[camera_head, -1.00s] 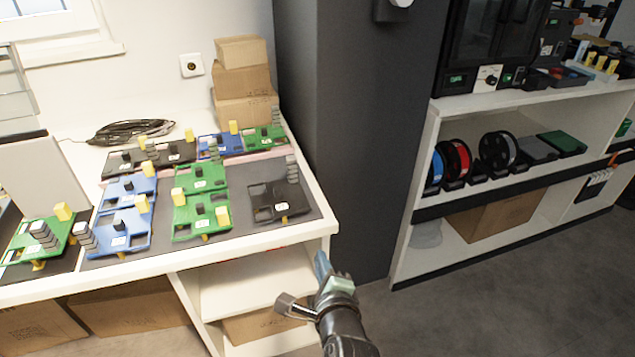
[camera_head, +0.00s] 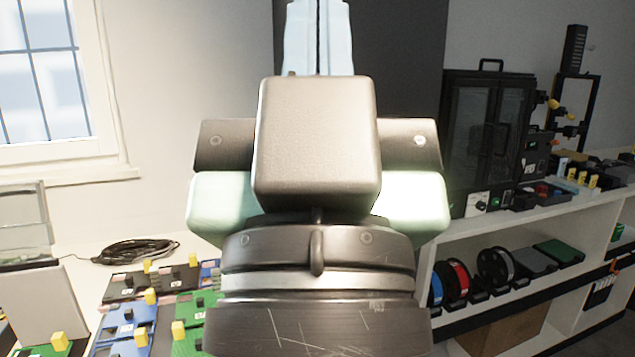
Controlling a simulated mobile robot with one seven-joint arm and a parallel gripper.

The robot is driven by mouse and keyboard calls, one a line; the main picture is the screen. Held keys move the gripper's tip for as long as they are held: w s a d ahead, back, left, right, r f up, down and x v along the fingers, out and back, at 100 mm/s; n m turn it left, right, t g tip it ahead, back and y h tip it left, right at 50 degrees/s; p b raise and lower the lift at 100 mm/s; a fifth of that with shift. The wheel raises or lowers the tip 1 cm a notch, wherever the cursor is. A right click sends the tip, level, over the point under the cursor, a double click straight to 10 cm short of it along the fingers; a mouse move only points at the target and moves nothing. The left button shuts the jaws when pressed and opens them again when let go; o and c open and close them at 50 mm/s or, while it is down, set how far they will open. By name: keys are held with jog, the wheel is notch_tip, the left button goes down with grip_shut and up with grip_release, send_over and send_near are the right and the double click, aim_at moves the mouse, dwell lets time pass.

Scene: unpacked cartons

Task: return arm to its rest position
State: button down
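My gripper (camera_head: 318,20) is raised close in front of the head camera and fills the middle of the view. Its two pale blue fingers point up at the top of the picture and lie side by side, with only a thin dark line between them. Nothing shows between the fingers. The gripper body and wrist hide the dark grey column's lower part, the carton stack and the right part of the table.
The white table at lower left holds blue (camera_head: 122,325), green and black trays with yellow blocks, and a coiled black cable (camera_head: 135,251). A shelf unit (camera_head: 560,213) at right carries a black enclosed machine (camera_head: 487,140), with spools (camera_head: 495,268) below. A window (camera_head: 50,75) is at upper left.

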notch_tip(320, 180, up, 15)
jog(key=p, duration=1.2)
jog(key=shift+p, duration=0.35)
jog(key=shift+a, duration=0.2)
